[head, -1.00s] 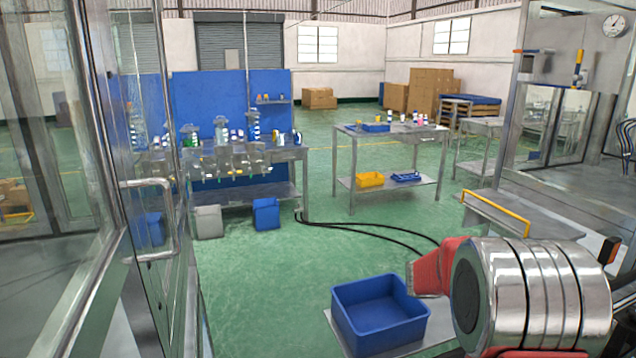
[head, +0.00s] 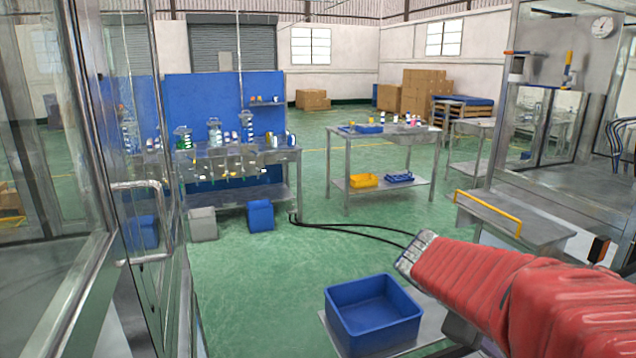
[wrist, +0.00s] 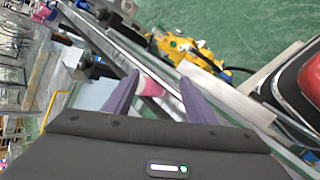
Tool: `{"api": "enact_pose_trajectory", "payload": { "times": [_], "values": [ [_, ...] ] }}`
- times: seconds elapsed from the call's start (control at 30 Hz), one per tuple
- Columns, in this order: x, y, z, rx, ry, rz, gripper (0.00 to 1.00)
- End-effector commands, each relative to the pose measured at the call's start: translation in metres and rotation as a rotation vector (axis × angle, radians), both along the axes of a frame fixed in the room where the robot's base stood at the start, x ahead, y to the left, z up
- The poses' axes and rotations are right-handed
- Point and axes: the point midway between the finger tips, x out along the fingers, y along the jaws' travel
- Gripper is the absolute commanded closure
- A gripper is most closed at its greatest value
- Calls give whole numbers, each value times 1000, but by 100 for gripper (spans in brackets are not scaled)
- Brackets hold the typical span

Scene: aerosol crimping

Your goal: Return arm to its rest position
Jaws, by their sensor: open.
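My gripper (wrist: 159,78) shows in the wrist view with its two dark purple fingers spread apart. It is open. A small pink patch (wrist: 150,86) shows in the gap between the fingers; I cannot tell what it is or how far beyond them it lies. In the head view my red-covered arm reaches in from the lower right, and the gripper itself does not show there.
A blue bin (head: 374,310) stands low in front, close left of my arm. A glass door frame (head: 150,230) stands at the left. A bench with a yellow rail (head: 488,212) is at right. Green floor (head: 250,280) is open left of the bin.

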Motion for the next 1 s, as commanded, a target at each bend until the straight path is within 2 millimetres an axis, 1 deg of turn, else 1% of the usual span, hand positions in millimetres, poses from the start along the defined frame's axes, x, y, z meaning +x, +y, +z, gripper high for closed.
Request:
{"api": "enact_pose_trajectory", "payload": {
  "times": [0.03,0.1,0.27,0.4,0.8,0.9,1.0],
  "values": [
    [-8,10,0,38,-42,-15,49],
    [-17,25,-3,96,-96,-40,49],
    [-36,59,-9,230,-218,-95,49],
    [-50,91,-13,350,-321,-146,49],
    [-86,180,-19,714,-586,-299,49],
    [-93,199,-18,802,-640,-339,49],
    [-98,213,-18,867,-676,-369,49]
  ]
}}
